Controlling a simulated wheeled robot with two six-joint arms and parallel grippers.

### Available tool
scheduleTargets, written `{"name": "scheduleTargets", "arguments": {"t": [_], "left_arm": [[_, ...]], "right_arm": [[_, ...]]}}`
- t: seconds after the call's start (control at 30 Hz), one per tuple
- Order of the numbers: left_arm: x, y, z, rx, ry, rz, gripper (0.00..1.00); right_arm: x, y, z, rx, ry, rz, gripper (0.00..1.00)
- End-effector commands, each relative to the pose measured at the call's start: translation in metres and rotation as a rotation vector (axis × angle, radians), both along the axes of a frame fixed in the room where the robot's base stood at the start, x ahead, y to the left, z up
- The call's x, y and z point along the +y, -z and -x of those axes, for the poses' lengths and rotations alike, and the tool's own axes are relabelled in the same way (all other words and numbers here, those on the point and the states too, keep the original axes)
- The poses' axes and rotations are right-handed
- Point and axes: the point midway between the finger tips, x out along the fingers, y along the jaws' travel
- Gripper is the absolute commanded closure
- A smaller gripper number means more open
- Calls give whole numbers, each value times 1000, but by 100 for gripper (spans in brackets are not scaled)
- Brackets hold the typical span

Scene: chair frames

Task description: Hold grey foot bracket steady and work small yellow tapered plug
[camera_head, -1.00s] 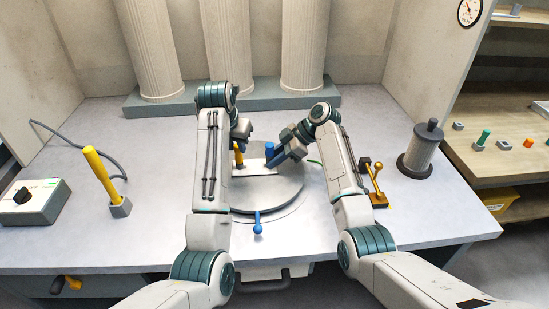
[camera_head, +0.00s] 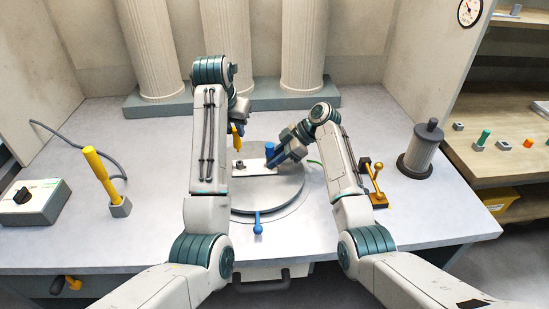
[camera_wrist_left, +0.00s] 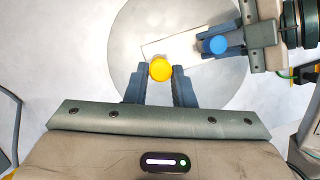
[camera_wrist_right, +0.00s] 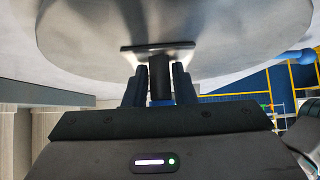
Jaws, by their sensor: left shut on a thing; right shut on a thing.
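The small yellow plug (camera_head: 237,135) is upright in my left gripper (camera_head: 238,125), above the left end of a flat pale-grey plate (camera_head: 255,169), apparently the foot bracket. In the left wrist view its round yellow top (camera_wrist_left: 160,69) sits between the fingers. A small dark feature (camera_head: 240,165) shows on the plate below it. My right gripper (camera_head: 273,160) is shut on an upright post with a blue top (camera_head: 270,148) at the plate's right part. The right wrist view shows the post's dark shaft (camera_wrist_right: 160,76) between the fingers, against the plate (camera_wrist_right: 158,47).
The plate lies on a round grey turntable (camera_head: 270,195) with a blue-knobbed lever (camera_head: 258,228) at its front. A yellow handle in a grey block (camera_head: 120,208) and a control box (camera_head: 33,203) stand left. A brass lever (camera_head: 379,190) and dark-capped cylinder (camera_head: 422,150) stand right.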

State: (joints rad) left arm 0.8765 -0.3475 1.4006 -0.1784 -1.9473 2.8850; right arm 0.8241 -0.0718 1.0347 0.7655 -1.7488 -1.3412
Motion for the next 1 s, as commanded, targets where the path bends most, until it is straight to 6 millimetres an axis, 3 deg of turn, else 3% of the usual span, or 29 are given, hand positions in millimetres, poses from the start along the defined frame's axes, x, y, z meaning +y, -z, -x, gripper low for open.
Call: {"name": "scheduleTargets", "arguments": {"t": [0.13, 0.17, 0.27, 0.63, 1.0], "left_arm": [[0, 1, 0, 0, 0, 0, 100], [0, 1, 0, 0, 0, 0, 100], [0, 1, 0, 0, 0, 0, 100], [0, 1, 0, 0, 0, 0, 100], [0, 1, 0, 0, 0, 0, 100]], "right_arm": [[-1, 4, 1, 7, 0, 3, 100], [-1, 4, 1, 7, 0, 3, 71], [-1, 4, 1, 6, 1, 3, 51], [-8, -4, 0, 3, 1, 3, 51], [-61, -57, 0, 1, 2, 2, 51]]}}
